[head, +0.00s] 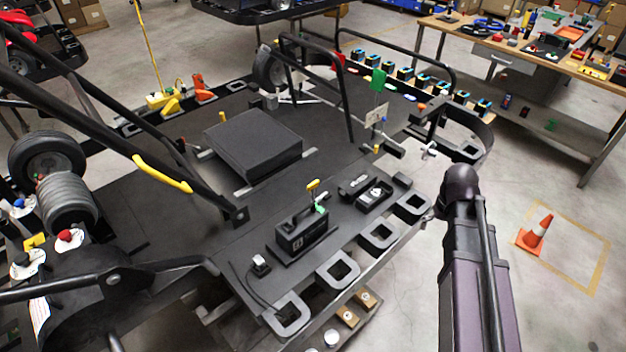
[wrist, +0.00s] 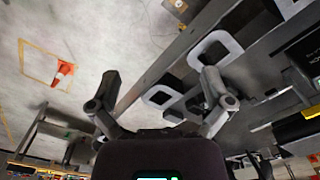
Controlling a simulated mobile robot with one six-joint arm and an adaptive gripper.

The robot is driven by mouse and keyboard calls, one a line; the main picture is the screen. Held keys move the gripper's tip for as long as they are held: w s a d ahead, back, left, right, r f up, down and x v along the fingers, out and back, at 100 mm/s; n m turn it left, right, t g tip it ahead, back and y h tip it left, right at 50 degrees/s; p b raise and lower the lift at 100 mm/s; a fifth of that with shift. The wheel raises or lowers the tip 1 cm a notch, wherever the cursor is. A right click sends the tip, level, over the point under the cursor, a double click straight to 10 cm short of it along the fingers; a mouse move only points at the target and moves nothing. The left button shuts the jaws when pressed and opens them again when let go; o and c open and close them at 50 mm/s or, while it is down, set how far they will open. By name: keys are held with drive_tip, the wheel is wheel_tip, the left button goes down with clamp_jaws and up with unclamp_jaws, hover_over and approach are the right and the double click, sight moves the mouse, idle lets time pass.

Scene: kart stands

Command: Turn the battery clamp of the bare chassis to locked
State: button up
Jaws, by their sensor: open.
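The bare chassis (head: 150,215) is a wide black plate frame that fills the middle of the head view. A black battery (head: 303,236) stands in a tray near its front right edge. A small upright lever with a yellow tip (head: 313,186) and a green part (head: 320,208) rise at the battery; they look like its clamp, but I cannot read its position. My gripper (wrist: 160,88) is open and empty in the wrist view, with its two fingers spread over the chassis edge and floor. In the head view my arm is right of the battery, its fingers not distinguishable.
Square black rings (head: 378,236) line the chassis's right edge. A black box (head: 253,143) sits mid-plate, with roll bars around it. An open black case (head: 372,192) lies beyond the battery. An orange cone (head: 538,232) stands on the floor at right, below a workbench (head: 540,50). Floor around the cone is clear.

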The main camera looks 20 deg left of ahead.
drive_tip(key=w+a+r+n+p, duration=0.2)
drive_tip(key=w+a+n, duration=0.15)
drive_tip(key=a, duration=0.65)
drive_tip(key=w+a+r+n+p, duration=0.2)
drive_tip(key=w+a, duration=0.2)
drive_tip(key=a, duration=0.6)
wheel_tip(320, 180, up, 3)
drive_tip(key=n+p, duration=0.3)
drive_tip(key=n, duration=0.2)
hover_over(313, 183)
drive_tip(key=shift+r+m, duration=0.2)
drive_tip(key=shift+m, duration=0.05)
drive_tip(key=shift+f, duration=0.1)
wheel_tip(313, 183, down, 14)
drive_tip(key=b, duration=1.4)
drive_tip(key=shift+r, duration=0.2)
drive_tip(key=c, duration=1.3)
